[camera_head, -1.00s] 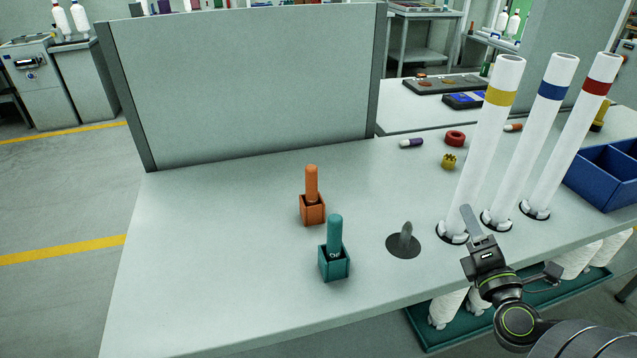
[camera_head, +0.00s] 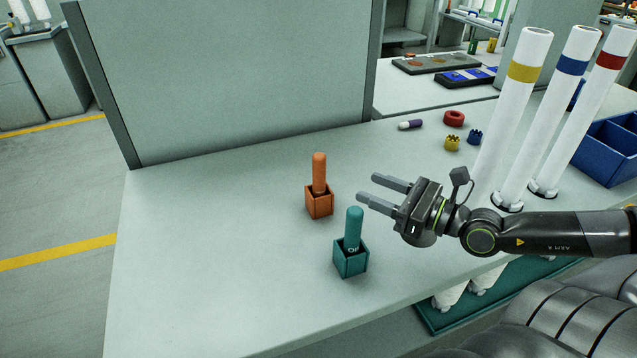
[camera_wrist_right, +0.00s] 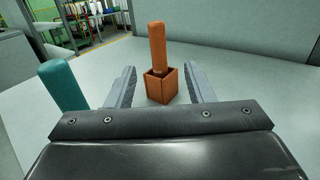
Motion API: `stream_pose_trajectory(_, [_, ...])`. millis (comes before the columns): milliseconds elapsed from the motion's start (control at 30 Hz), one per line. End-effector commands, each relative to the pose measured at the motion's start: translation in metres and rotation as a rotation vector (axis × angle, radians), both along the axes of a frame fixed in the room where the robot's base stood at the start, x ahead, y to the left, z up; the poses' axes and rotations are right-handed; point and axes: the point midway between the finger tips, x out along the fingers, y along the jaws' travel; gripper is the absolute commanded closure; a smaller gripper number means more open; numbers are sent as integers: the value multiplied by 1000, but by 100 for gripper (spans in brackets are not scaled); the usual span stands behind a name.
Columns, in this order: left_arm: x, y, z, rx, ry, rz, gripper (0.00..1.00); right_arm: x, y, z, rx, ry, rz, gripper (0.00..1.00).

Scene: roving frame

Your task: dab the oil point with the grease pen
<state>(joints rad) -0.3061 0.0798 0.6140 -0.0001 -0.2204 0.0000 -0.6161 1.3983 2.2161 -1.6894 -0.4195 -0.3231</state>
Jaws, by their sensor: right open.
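An orange pen (camera_head: 319,172) stands upright in an orange square holder (camera_head: 319,203) on the bench. A teal pen (camera_head: 354,228) stands in a teal holder (camera_head: 350,262), nearer the front; its small lettering is too small to read surely. I cannot tell which is the grease pen. My right gripper (camera_head: 369,188) is open and empty, pointing left towards the orange pen, still apart from it. In the right wrist view the orange pen (camera_wrist_right: 157,45) appears between and beyond the fingers, the teal pen (camera_wrist_right: 62,85) outside them at left. The oil point is hidden behind my right gripper.
A grey upright panel (camera_head: 225,70) stands at the back of the bench. Tall white tubes with yellow, blue and red bands (camera_head: 523,72) stand right, near a blue bin (camera_head: 606,150). Small parts and a red ring (camera_head: 454,118) lie behind. The bench's left part is clear.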

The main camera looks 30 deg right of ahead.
Motion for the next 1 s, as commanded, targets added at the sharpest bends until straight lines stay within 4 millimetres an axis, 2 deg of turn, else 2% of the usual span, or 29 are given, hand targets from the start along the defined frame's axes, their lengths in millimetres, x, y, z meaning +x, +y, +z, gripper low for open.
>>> stream_pose_trajectory(300, [9,-1,2,-1,-15,-2,100,28,12,3,9,-7,2,52])
stream_pose_trajectory(700, [10,-1,28,-1,-16,-3,100,52,21,4,9,-4,-1,52])
stream_pose_trajectory(1000, [9,-1,36,-1,-15,-2,100,69,29,2,3,-1,0,52])
